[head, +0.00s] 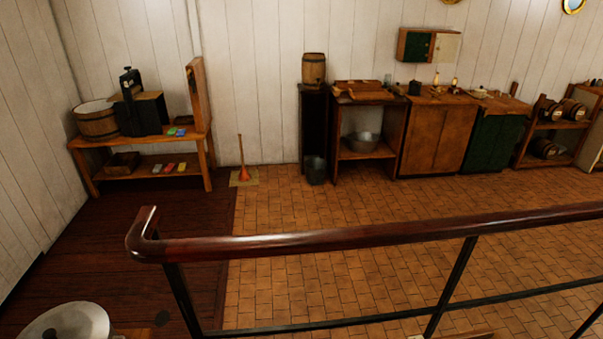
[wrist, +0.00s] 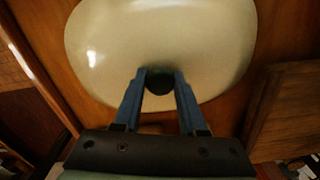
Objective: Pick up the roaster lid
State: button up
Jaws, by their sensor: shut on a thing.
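The roaster lid (wrist: 160,35) is a cream, rounded oval lid with a dark round knob (wrist: 159,84). It fills the upper middle of the wrist view, over a brown wooden surface (wrist: 48,75). My gripper (wrist: 160,74) is shut on the knob, with one blue finger on each side. Whether the lid touches the wood or hangs above it I cannot tell. In the head view my gripper does not show. A pale rounded lid-like thing (head: 70,318) is cut off at the bottom left there; I cannot tell if it is the same lid.
A dark wooden handrail (head: 330,239) on black posts crosses the head view in front. A wooden bench (head: 140,146) stands at the left wall, cabinets (head: 437,135) along the back wall. A wooden panel (wrist: 290,115) lies right in the wrist view.

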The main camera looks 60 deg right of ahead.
grip_shut()
jog(key=shift+r, duration=0.1)
dwell(0.8)
